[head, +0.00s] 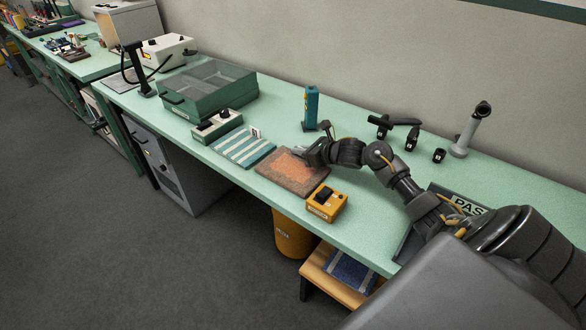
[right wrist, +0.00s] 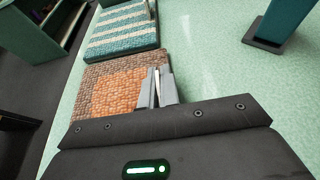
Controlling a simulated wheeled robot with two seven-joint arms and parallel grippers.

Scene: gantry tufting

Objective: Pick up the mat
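A brown woven mat with an orange middle (head: 285,175) lies flat on the green bench, and it also fills the left middle of the right wrist view (right wrist: 112,95). My right gripper (head: 302,154) is low at the mat's back edge. In the right wrist view its two fingers (right wrist: 157,85) are close together over the mat's right border, with a narrow gap between them. I cannot tell whether the mat's edge is between the fingers. My left gripper is not in view.
A teal striped mat (head: 243,147) lies just left of the brown mat. A yellow box (head: 326,203) stands close to its right front corner. A grey stand (head: 466,130) and dark tools (head: 396,124) are at the back right.

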